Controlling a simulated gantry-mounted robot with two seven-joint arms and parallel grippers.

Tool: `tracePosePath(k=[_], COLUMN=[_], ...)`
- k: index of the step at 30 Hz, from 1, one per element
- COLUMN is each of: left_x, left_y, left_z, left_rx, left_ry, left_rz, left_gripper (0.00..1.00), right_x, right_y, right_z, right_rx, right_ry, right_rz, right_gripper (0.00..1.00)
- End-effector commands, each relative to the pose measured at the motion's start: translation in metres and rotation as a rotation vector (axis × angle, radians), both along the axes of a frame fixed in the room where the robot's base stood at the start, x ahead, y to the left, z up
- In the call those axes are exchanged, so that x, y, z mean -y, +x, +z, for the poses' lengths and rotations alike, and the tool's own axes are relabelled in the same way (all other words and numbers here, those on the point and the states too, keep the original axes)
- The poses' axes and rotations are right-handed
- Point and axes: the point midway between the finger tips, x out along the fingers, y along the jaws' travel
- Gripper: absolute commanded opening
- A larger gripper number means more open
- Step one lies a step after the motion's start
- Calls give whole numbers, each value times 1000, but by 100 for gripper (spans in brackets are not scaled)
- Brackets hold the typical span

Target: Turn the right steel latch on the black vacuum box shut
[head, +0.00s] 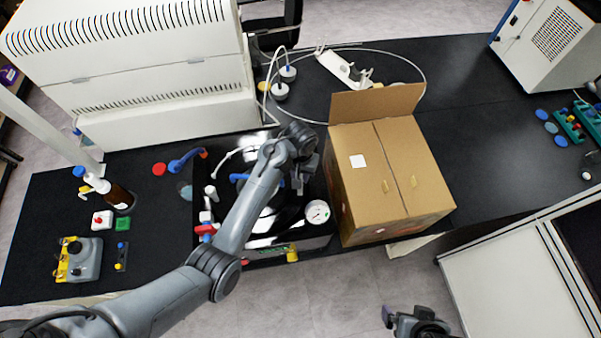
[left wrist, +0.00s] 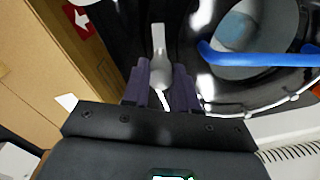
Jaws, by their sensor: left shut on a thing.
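The black vacuum box (head: 203,180) sits on the dark bench under my left arm, with a round lid and a blue handle (head: 238,177). The handle also shows in the left wrist view (left wrist: 250,58). My left gripper (head: 303,180) is over the box's right side. In the left wrist view its purple fingers (left wrist: 160,88) are shut on the right steel latch (left wrist: 158,45), whose pale lever sticks out beyond them. In the head view the gripper hides this latch. My right gripper (head: 418,322) is low at the bottom edge, away from the bench; its jaws are unclear.
An open-flapped cardboard box (head: 385,180) stands close to the right of the vacuum box. A pressure gauge (head: 317,211) is at the box's front right. The white freeze dryer (head: 150,70) stands behind. A brown bottle (head: 119,196) is at left.

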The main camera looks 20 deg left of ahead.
Motion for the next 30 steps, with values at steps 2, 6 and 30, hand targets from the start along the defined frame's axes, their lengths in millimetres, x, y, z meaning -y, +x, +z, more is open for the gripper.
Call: tracePosePath(k=[2, 6, 30], left_x=[0, 0, 1], left_y=[0, 0, 0], left_z=[0, 0, 1], left_rx=[0, -1, -1], left_ry=[0, 0, -1], left_rz=[-13, -65, -759], left_gripper=[0, 0, 0], right_x=[0, 0, 2], right_y=[0, 0, 0], right_z=[0, 0, 0], right_rx=[0, 0, -1], right_ry=[0, -1, -7], right_rz=[0, 1, 5], right_gripper=[100, 100, 100])
